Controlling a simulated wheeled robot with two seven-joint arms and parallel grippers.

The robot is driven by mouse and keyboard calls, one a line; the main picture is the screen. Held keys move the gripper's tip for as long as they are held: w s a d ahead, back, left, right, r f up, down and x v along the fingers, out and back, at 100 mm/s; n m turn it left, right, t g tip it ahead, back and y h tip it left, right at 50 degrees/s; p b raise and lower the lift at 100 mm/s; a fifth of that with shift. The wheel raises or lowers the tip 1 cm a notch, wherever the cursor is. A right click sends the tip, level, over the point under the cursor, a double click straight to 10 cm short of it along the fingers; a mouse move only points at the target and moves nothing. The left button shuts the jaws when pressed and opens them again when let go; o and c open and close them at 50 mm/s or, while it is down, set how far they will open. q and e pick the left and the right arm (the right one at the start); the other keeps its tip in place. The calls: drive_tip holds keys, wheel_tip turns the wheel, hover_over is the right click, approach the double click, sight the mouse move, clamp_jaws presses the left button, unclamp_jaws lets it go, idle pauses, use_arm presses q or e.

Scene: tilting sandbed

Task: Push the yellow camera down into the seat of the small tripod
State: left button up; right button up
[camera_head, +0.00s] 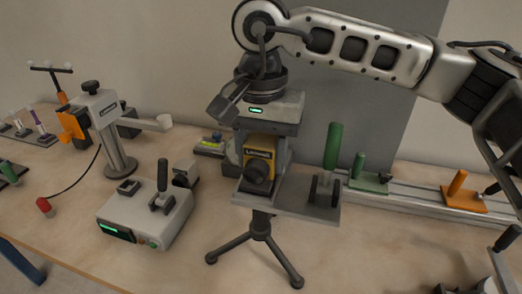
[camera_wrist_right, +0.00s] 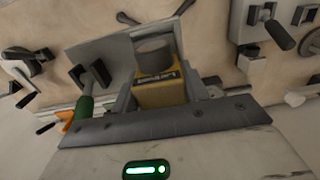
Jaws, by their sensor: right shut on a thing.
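The yellow camera (camera_head: 260,147) with its dark round lens facing front stands upright at the small tripod's (camera_head: 261,228) head plate. My right gripper (camera_head: 262,165) comes straight down from above and is shut on the camera, one finger on each side. In the right wrist view the yellow camera (camera_wrist_right: 160,94) sits between the fingers, its lens pointing away from the palm. The camera's underside and the seat are hidden, so I cannot tell how deep it sits. The tripod stands upright on spread dark legs. My left gripper is not in view.
A green-handled clamp (camera_head: 333,147) stands on the plate right of the camera. A grey control box (camera_head: 146,215) with a lever is at left, before a grey stand (camera_head: 112,135). A rail (camera_head: 415,195) with green and orange carriages runs at right.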

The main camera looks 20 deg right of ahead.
drive_tip(key=shift+f, duration=0.15)
drive_tip(key=o, duration=1.4)
drive_tip(key=shift+c, duration=0.2)
